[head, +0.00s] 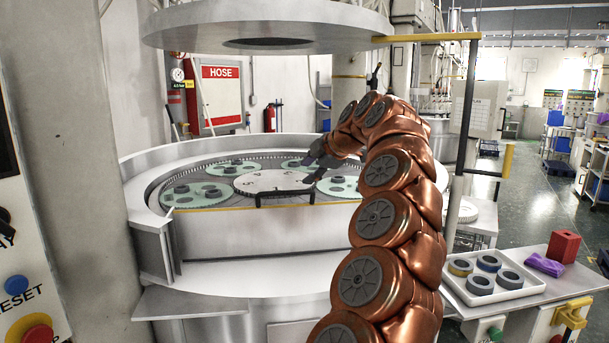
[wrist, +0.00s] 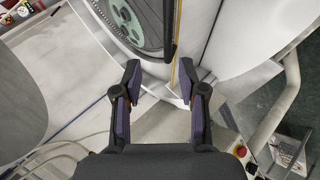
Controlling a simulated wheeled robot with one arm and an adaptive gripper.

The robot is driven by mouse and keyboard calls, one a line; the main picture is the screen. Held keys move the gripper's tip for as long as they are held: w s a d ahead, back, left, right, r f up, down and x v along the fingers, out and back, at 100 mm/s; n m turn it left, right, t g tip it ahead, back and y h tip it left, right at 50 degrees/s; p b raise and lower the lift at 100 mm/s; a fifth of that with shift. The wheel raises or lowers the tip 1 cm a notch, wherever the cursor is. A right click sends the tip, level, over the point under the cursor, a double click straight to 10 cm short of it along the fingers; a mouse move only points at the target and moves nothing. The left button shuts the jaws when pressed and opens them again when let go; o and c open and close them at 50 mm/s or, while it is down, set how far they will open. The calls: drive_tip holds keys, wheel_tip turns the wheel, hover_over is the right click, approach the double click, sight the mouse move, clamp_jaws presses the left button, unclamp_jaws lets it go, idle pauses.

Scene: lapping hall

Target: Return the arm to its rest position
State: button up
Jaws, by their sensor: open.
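My copper-coloured arm rises from the bottom of the head view, bends over and reaches left over the round lapping machine (head: 235,232). My gripper (head: 309,170) is at the arm's far end, over the right part of the machine's toothed plate. In the wrist view my gripper (wrist: 160,78) has its two dark fingers spread wide, with nothing between them. Below the gap is pale machine surface. A green carrier (wrist: 124,18) shows beyond the fingers. Whether the gripper touches anything below is not clear.
A large lid (head: 265,20) hangs above. A yellow-topped post (head: 463,140) stands right of my arm. A side table holds a white tray (head: 510,294) of rings, a purple cloth (head: 545,264) and a red block (head: 564,246).

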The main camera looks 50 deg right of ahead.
idle(0.6)
drive_tip(key=w+a+f+g+y, duration=0.1)
drive_tip(key=w+a+y, duration=0.1)
drive_tip(key=a, duration=1.1)
drive_tip(key=w+a+f+g+y, duration=0.1)
drive_tip(key=w+a+f+y, duration=0.1)
drive_tip(key=a, duration=1.1)
drive_tip(key=s+a+f+m+g, duration=0.1)
drive_tip(key=s+a+f, duration=0.1)
drive_tip(key=a, duration=0.3)
drive_tip(key=s+a+f+m+g, duration=0.1)
drive_tip(key=s+a+f, duration=0.15)
drive_tip(key=a, duration=0.25)
drive_tip(key=s+a+f+m+g, duration=0.3)
drive_tip(key=s+a+f+g, duration=0.1)
drive_tip(key=s+a+f, duration=0.6)
drive_tip(key=s+f+m+g+h, duration=0.1)
drive_tip(key=s+f+m+g, duration=0.1)
drive_tip(key=s+f, duration=0.4)
drive_tip(key=s+f+m+g, duration=0.2)
drive_tip(key=s+f+m, duration=0.3)
drive_tip(key=s, duration=0.7)
drive_tip(key=shift+f+h, duration=0.4)
drive_tip(key=shift+f, duration=0.2)
drive_tip(key=shift+s+a, duration=0.1)
